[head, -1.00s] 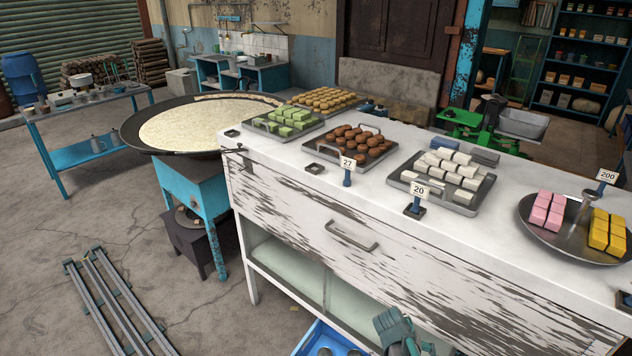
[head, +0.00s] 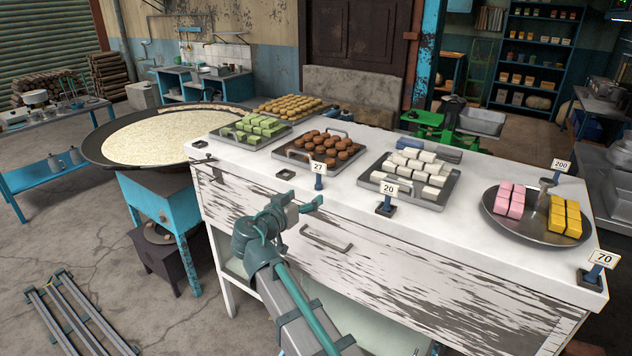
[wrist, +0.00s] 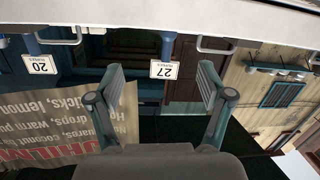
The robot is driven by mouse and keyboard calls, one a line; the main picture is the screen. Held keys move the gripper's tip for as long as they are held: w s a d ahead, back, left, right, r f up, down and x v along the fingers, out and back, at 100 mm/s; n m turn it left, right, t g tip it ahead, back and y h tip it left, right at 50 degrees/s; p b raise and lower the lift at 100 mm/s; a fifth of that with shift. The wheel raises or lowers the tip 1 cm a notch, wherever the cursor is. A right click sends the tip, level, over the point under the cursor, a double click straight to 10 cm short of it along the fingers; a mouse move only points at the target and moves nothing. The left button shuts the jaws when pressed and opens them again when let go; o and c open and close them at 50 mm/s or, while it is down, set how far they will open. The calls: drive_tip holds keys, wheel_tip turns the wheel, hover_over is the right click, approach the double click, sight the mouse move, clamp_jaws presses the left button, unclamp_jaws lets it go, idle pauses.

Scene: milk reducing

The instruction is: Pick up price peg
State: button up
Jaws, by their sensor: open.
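Several price pegs with blue posts and white cards stand on the white counter. The 27 peg (head: 318,174) is at the front edge before the brown sweets. The 20 peg (head: 388,196) stands right of it, the 70 peg (head: 600,264) at the right corner, and the 200 peg (head: 559,170) behind the round plate. My gripper (head: 304,206) is open and empty, in front of the counter and just below the 27 peg. In the wrist view, upside down, the 27 card (wrist: 164,69) shows between my open fingers (wrist: 160,78), apart from them; the 20 card (wrist: 39,64) is left.
An empty square peg base (head: 285,174) sits left of the 27 peg. Trays of green (head: 228,136), brown (head: 284,156) and white (head: 375,186) sweets lie close behind. A drawer handle (head: 325,240) juts from the counter front. A wide pan (head: 92,150) stands left.

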drive_tip(key=m+t, duration=0.1)
approach(318, 165)
drive_tip(key=shift+m+h, duration=0.3)
drive_tip(key=p+x, duration=0.2)
drive_tip(key=x, duration=0.2)
drive_tip(key=shift+w+d, duration=0.15)
drive_tip(key=p+x, duration=0.3)
drive_tip(key=x, duration=0.2)
drive_tip(key=shift+w, duration=0.25)
drive_tip(key=shift+w+f, duration=0.2)
drive_tip(key=shift+w, duration=0.05)
drive_tip(key=c, duration=1.3)
drive_tip(key=shift+r, duration=0.15)
